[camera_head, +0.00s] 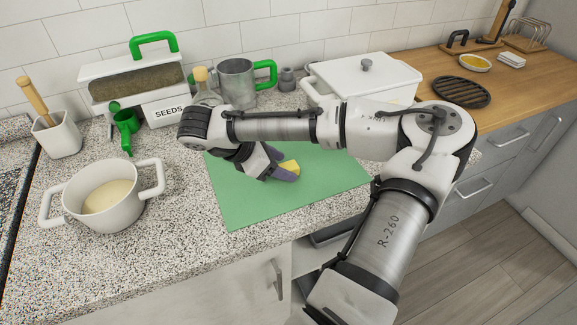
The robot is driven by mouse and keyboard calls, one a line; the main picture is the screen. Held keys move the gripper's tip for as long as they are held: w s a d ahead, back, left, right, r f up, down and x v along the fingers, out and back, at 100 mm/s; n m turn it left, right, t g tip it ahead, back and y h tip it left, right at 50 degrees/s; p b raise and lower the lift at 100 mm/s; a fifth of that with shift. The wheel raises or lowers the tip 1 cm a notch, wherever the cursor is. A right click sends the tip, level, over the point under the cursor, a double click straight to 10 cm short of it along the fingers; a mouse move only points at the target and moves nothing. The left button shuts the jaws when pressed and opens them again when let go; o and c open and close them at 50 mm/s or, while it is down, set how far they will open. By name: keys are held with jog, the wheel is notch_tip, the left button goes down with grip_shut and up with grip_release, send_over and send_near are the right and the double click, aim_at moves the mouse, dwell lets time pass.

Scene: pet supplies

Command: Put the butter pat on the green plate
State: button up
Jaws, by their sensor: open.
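A small yellow block (291,166), which looks like the butter pat, is at the fingertips of my gripper (284,173), above or on the green mat. My gripper is open and points down to the right; the block shows beside and partly behind a finger. I cannot tell whether the block touches the mat or the fingers. The flat green rectangular mat (250,207) lies on the speckled counter and is the only green flat piece in view; no round green plate shows. My arm hides part of the mat's back edge.
A white pot with cream-coloured contents (78,209) stands left of the mat. Behind are a seeds box (166,112), a green scoop (126,122), a metal mug (237,82) and a white lidded dish (375,72). A yellow-filled bowl (475,63) sits on the wooden counter.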

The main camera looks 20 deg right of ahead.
jog(key=shift+d+f, duration=0.5)
jog(key=c, duration=1.1)
jog(key=shift+c, duration=0.2)
